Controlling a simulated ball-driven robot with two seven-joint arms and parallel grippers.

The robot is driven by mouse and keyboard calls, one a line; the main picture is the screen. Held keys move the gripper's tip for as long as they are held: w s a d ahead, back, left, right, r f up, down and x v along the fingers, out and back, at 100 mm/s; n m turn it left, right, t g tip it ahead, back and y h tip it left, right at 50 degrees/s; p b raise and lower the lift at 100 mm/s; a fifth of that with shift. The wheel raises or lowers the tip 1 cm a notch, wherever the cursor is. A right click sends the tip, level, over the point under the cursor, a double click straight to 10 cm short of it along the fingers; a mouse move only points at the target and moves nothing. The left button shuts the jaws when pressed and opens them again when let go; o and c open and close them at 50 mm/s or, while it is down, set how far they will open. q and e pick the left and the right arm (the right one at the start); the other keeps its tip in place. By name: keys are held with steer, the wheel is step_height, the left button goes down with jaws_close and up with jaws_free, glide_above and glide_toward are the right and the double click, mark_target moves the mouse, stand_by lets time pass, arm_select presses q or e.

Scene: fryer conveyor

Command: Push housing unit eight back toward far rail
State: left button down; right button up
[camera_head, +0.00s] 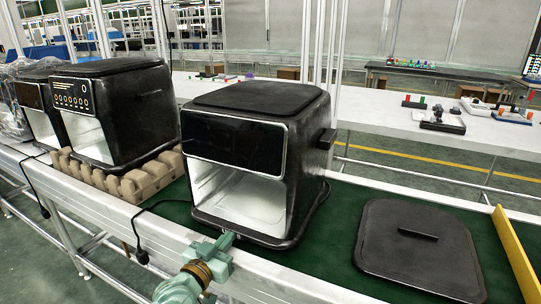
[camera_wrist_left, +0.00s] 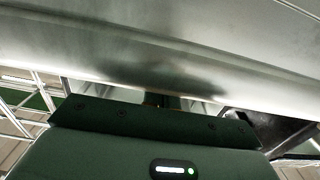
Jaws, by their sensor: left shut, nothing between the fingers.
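A black fryer housing (camera_head: 258,145) with an open, empty silver-lined front stands upright on the green conveyor belt, in the middle of the head view. No unit number is readable on it. My left gripper (camera_head: 227,238) is shut and empty at the near rail, in front of the housing's lower front edge. I cannot tell whether its tips touch the housing. In the left wrist view the shut fingers (camera_wrist_left: 162,100) show small below a broad silver surface; the housing cannot be made out there. My right gripper is not in view.
More black housings stand at left, one (camera_head: 118,105) on a cardboard tray (camera_head: 140,182). A flat black lid (camera_head: 415,245) lies on the belt at right, beside a yellow bar (camera_head: 515,255). The far rail (camera_head: 420,193) runs behind. A black cable hangs over the near rail.

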arm_select(q)
steer(key=shift+w, duration=0.1)
steer(key=shift+w+d, duration=0.2)
steer(key=shift+w, duration=0.4)
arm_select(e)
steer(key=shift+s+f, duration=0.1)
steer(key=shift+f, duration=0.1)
arm_select(q)
steer(key=shift+s+r, duration=0.1)
steer(key=shift+r, duration=0.05)
steer(key=shift+s+a, duration=0.15)
steer(key=shift+s, duration=0.3)
steer(key=shift+p+v, duration=0.65)
steer(key=shift+v, duration=0.3)
steer(key=shift+p+v, duration=0.5)
steer(key=shift+v, duration=0.9)
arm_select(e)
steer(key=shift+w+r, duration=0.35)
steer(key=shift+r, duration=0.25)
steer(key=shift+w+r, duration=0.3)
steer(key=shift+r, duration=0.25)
